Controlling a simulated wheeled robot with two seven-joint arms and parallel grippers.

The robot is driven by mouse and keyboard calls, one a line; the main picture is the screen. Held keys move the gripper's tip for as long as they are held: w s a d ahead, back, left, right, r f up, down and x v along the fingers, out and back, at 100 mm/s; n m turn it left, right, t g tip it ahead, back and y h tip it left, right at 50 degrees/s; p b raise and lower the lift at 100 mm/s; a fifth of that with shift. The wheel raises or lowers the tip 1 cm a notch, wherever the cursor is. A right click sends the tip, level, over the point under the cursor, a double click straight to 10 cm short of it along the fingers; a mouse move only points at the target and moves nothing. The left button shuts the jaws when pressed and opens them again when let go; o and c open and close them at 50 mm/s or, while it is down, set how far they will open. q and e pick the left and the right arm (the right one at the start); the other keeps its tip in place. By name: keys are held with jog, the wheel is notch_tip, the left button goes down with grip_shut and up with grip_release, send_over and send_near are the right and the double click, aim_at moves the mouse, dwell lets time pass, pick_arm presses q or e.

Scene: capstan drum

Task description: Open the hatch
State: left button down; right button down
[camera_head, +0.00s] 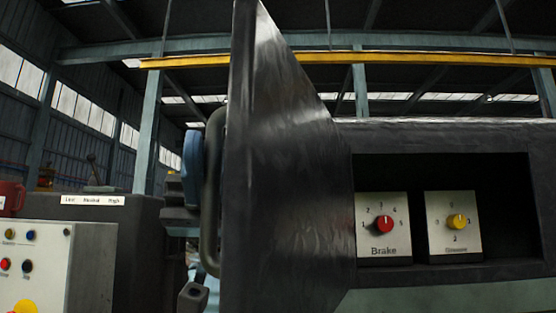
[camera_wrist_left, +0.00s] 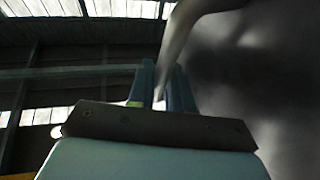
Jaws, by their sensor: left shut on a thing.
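The hatch (camera_head: 285,190) is a dark metal door. It stands swung out, seen steeply from the side, and a recess is exposed to its right. Its curved grey handle (camera_head: 211,200) is on the door's left face. My left gripper (camera_head: 194,170) is at that handle, with a blue finger beside it. In the left wrist view, the gripper's two fingers (camera_wrist_left: 161,85) are closed around the handle (camera_wrist_left: 176,50), and the hatch's dark face (camera_wrist_left: 275,75) fills the right side. The door hides part of my left arm. My right gripper is not in view.
Inside the recess are a Brake panel with a red knob (camera_head: 384,224) and another panel with a yellow knob (camera_head: 457,222). At left stand a control box (camera_head: 50,265) with several coloured buttons and a dark cabinet (camera_head: 130,225) with a lever on top.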

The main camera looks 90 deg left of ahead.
pick_arm(q)
jog(key=c, duration=1.4)
grip_release()
jog(key=shift+r, duration=0.1)
jog(key=p+v, duration=0.2)
jog(key=v, duration=1.2)
jog(key=shift+d, duration=0.1)
